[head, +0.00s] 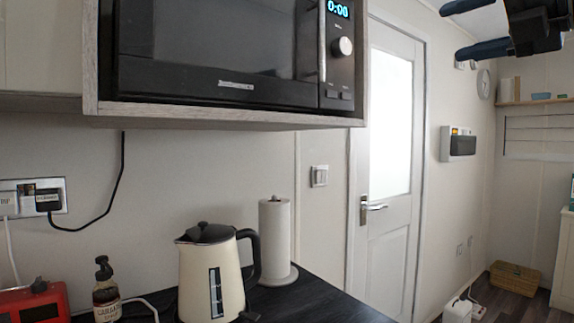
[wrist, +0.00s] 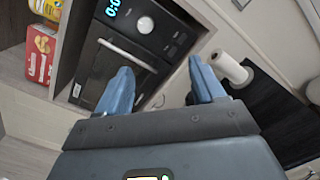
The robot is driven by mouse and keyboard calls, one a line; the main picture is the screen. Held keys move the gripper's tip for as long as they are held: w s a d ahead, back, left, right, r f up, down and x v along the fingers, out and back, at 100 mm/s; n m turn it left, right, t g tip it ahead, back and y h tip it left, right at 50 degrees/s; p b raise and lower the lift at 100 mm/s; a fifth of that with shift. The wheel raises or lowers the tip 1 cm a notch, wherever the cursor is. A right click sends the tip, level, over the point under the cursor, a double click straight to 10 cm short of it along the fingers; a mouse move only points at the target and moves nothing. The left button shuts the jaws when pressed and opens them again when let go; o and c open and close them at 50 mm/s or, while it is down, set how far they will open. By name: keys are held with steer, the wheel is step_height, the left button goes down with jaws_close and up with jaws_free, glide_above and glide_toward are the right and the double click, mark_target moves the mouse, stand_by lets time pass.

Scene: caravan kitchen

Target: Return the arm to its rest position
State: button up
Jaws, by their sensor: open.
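My gripper (head: 462,28) shows at the top right edge of the head view, its two blue-grey fingers spread apart and pointing left, with nothing between them. In the wrist view my gripper (wrist: 158,82) is also open and empty, with the microwave (wrist: 128,58) beyond the fingers. The rest of my arm is mostly out of the head view.
The microwave (head: 225,45) sits in a wall cabinet above the dark counter (head: 330,300). On the counter stand a cream kettle (head: 205,275), a paper towel roll (head: 275,240) and a brown bottle (head: 106,295). A red box (wrist: 41,52) stands on a shelf. A door (head: 385,240) is shut.

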steer(key=w+f+m+t+h, duration=0.3)
steer(key=f+m, duration=0.9)
steer(key=f, duration=0.9)
steer(key=s+a+f+m+t+h, duration=0.15)
steer(key=s+f+m, duration=0.35)
steer(key=f, duration=0.7)
steer(key=s+a+f+m+g+h, duration=0.1)
steer(key=s+f+m+h, duration=0.2)
steer(key=f+m, duration=0.6)
steer(key=s+a+f+m+g+h, duration=0.25)
steer(key=s+f+m, duration=0.25)
steer(key=s+f, duration=1.2)
steer(key=s+r+m+g, duration=0.1)
steer(key=s+m, duration=0.1)
steer(key=s, duration=2.2)
steer(key=shift+r+m, duration=0.15)
steer(key=shift+m, duration=0.15)
